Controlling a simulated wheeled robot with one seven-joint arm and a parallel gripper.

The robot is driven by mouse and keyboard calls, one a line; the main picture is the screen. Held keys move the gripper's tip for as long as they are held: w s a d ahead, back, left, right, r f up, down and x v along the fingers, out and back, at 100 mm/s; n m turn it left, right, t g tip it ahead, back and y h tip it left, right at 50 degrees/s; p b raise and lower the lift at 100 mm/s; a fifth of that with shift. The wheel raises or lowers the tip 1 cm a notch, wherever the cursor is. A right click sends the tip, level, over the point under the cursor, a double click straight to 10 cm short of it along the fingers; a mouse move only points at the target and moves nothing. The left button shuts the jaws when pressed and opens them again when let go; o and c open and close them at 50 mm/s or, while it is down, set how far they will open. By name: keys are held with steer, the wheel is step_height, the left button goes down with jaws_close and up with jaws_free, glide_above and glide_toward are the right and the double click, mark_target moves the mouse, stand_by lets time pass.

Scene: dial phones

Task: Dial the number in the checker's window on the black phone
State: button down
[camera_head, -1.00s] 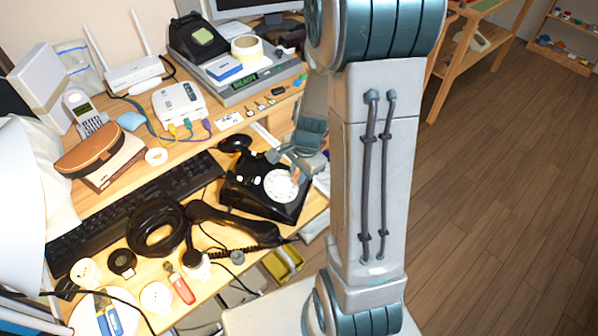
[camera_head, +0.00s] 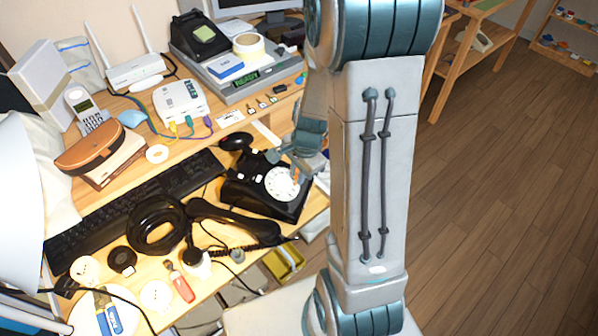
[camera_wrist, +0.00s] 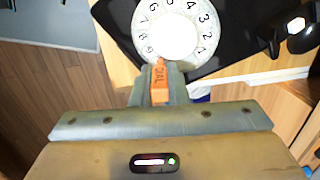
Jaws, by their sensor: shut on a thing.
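The black phone (camera_head: 262,196) stands on the desk with its white rotary dial (camera_head: 282,183) facing up. Its handset (camera_head: 235,219) lies off the cradle, in front of the phone. My gripper (camera_head: 297,176) is over the right side of the dial. In the wrist view my gripper (camera_wrist: 159,88) is shut on an orange dialing stick (camera_wrist: 159,76) with lettering on it. The stick's tip is at the lower rim of the dial (camera_wrist: 178,32), near the 9 and 0. I cannot tell whether it is in a hole. The checker (camera_head: 245,84) shows green "READY" in its window.
A black coiled cable (camera_head: 157,226) and a keyboard (camera_head: 90,222) lie left of the phone. A white router (camera_head: 135,72), a white box (camera_head: 181,100) and a brown case (camera_head: 90,147) stand farther back. Floor is clear at right.

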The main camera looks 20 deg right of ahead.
steer(key=shift+s, duration=0.1)
steer(key=shift+s+a+f, duration=0.1)
steer(key=shift+s+a, duration=0.15)
steer(key=shift+s, duration=0.3)
steer(key=shift+s+a, duration=0.5)
steer(key=shift+a, duration=0.05)
stand_by(0.4)
steer(key=shift+s+a, duration=0.25)
steer(key=shift+a, duration=0.15)
